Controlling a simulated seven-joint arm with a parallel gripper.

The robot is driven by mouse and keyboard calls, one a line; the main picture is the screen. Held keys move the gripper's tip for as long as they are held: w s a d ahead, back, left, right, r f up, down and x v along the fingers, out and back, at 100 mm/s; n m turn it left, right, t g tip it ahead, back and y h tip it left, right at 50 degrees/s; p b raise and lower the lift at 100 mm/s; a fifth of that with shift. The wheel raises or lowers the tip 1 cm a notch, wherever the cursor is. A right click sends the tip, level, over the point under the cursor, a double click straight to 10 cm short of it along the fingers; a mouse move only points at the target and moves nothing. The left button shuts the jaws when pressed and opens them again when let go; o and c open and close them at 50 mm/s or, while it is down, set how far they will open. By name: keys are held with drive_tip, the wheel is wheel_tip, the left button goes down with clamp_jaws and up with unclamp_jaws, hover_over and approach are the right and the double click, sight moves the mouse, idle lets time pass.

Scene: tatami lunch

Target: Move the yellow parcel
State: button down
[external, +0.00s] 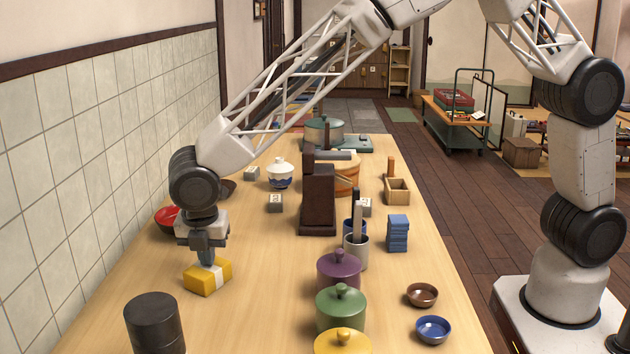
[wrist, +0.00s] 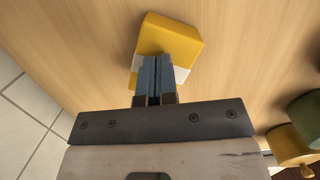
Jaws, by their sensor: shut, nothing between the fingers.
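The yellow parcel (external: 208,278) with a white band lies on the wooden table, toward the left side. My gripper (external: 206,261) is right above it, pointing down. In the wrist view the parcel (wrist: 167,38) is partly hidden behind the blue-grey fingers of my gripper (wrist: 156,62). The fingers are together, with nothing between them. Whether the fingertips touch the parcel's top cannot be told.
A dark cylinder (external: 154,325) stands in front of the parcel. A red bowl (external: 166,219) is behind it by the tiled wall. Purple (external: 339,272), green (external: 341,310) and yellow (external: 342,343) lidded pots stand to the right. The table between parcel and pots is clear.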

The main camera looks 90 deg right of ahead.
drive_tip(key=a, duration=0.5)
drive_tip(key=a+f, duration=0.1)
drive_tip(key=a, duration=0.9)
drive_tip(key=shift+s+a+f, duration=0.35)
drive_tip(key=shift+s+f, duration=0.05)
drive_tip(key=shift+r, duration=0.15)
drive_tip(key=shift+w+r, duration=0.15)
drive_tip(key=shift+r, duration=0.7)
drive_tip(key=shift+w+r, duration=0.1)
drive_tip(key=shift+r, duration=0.1)
drive_tip(key=shift+r, duration=0.2)
wheel_tip(320, 180, up, 7)
drive_tip(key=a, duration=0.1)
